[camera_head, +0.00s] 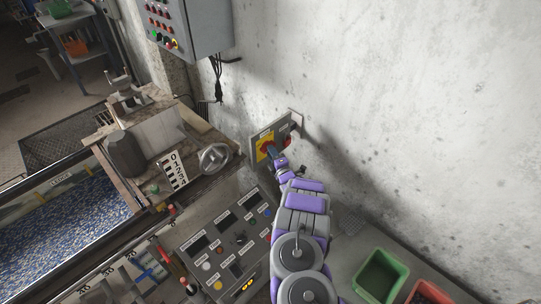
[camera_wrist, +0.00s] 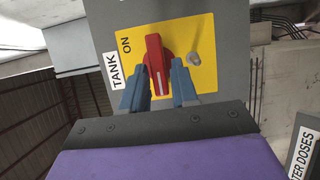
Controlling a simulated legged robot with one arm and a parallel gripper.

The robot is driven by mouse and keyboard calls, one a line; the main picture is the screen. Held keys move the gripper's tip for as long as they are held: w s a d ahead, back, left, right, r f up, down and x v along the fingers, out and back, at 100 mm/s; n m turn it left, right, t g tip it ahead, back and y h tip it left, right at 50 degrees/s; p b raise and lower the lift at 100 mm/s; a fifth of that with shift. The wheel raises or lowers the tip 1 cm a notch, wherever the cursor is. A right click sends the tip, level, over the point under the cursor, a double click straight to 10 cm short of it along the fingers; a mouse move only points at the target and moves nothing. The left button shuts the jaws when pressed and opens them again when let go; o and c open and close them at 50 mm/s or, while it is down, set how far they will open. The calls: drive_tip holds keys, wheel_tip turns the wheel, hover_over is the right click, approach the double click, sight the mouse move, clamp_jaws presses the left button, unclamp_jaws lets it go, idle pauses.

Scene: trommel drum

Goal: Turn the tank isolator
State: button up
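The tank isolator is a red rotary handle (camera_wrist: 158,62) on a yellow plate (camera_wrist: 207,50), with labels "TANK" and "ON" beside it in the wrist view. The handle's white line points down the picture, toward my gripper. My gripper (camera_wrist: 160,82) has its two blue fingers apart, one on each side of the handle's lower end. I cannot tell whether they touch it. In the head view the yellow plate (camera_head: 262,153) is on a grey wall box, and my gripper (camera_head: 275,157) is right in front of it, hiding part of the handle.
A control panel (camera_head: 224,247) with buttons lies below, left of my arm. A green bin (camera_head: 381,276) and a red bin (camera_head: 428,293) stand at lower right. A grey button box (camera_head: 187,27) hangs above.

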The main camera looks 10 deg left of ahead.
drive_tip(key=shift+w+a, duration=0.35)
drive_tip(key=shift+w, duration=0.25)
clamp_jaws()
